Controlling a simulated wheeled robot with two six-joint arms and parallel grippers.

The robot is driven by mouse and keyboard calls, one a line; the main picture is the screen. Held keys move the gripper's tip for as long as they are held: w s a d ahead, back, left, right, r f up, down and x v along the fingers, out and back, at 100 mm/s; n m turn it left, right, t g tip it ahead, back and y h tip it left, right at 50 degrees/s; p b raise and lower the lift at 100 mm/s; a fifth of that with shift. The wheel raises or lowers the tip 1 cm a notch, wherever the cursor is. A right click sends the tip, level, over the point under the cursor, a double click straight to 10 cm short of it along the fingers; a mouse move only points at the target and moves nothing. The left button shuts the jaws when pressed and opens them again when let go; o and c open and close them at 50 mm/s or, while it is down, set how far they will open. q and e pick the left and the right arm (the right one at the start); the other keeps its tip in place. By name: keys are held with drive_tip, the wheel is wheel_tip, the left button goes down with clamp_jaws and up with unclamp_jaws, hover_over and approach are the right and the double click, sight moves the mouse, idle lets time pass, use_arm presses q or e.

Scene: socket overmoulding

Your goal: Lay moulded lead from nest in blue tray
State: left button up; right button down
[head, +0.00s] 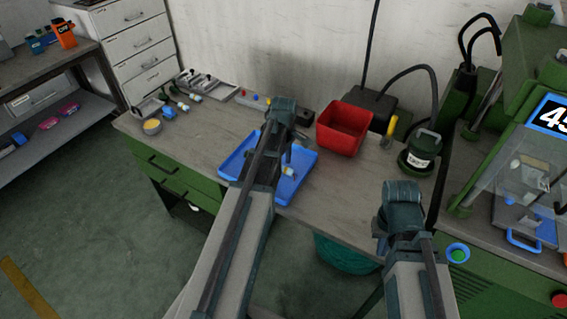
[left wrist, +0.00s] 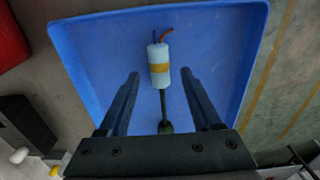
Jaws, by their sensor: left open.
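In the head view the lead (head: 289,171) shows partly beside my left arm, in the tray (head: 305,158) on the bench. My left gripper (left wrist: 160,73) is over the tray, open, its fingers apart on either side of the lead without touching it. My right arm (head: 402,225) is at the bench's front right; its fingers cannot be made out. No nest can be clearly told.
A red bin (head: 343,128) stands right behind the tray. A green canister (head: 420,152) is further right on the bench. A green press (head: 500,130) with a clear guard stands at the right.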

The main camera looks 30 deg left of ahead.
use_arm(q)
wheel_tip(320, 180, up, 13)
drive_tip(key=p, duration=1.2)
drive_tip(key=shift+f, duration=0.15)
drive_tip(key=s+d+m, duration=0.8)
drive_tip(key=d+m, duration=0.2)
drive_tip(key=d, duration=0.2)
drive_tip(key=s+d+m+y, duration=0.1)
drive_tip(key=s+d+m, duration=0.7)
drive_tip(key=d+m, duration=0.3)
drive_tip(key=shift+d, duration=0.85)
drive_tip(key=shift+s, duration=0.1)
